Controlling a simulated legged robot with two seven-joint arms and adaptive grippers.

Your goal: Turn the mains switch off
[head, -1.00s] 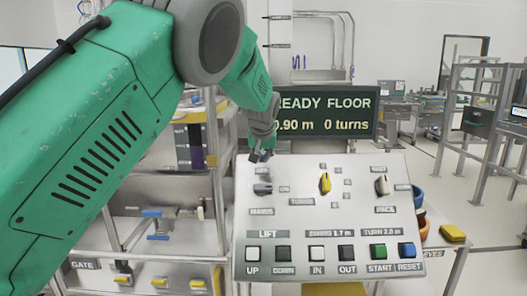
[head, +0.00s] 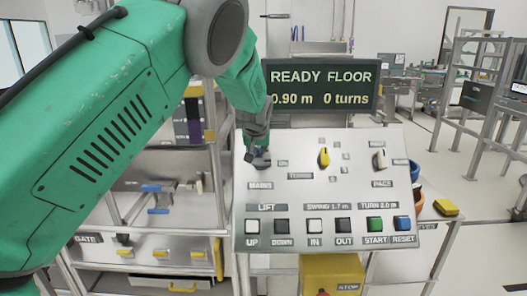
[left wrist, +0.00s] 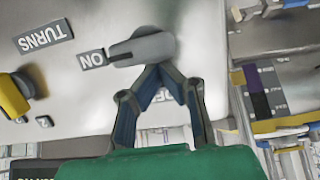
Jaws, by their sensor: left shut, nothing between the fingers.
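The mains switch is a grey rotary knob (head: 262,162) above the MAINS label (head: 260,185), at the upper left of the sloped control panel (head: 385,235). In the left wrist view the knob (left wrist: 148,46) has its narrow end pointing at the ON label (left wrist: 92,59). My left gripper (head: 259,151) is at the knob and partly covers it in the head view. In the left wrist view its shut fingertips (left wrist: 158,70) meet at the knob's edge; I cannot tell whether they touch it. Another label behind the fingers is mostly hidden. My right gripper is not in view.
Several push buttons line the panel's lower edge. A display (head: 320,88) reading READY FLOOR stands behind. A shelf with yellow handles (head: 160,253) is at left.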

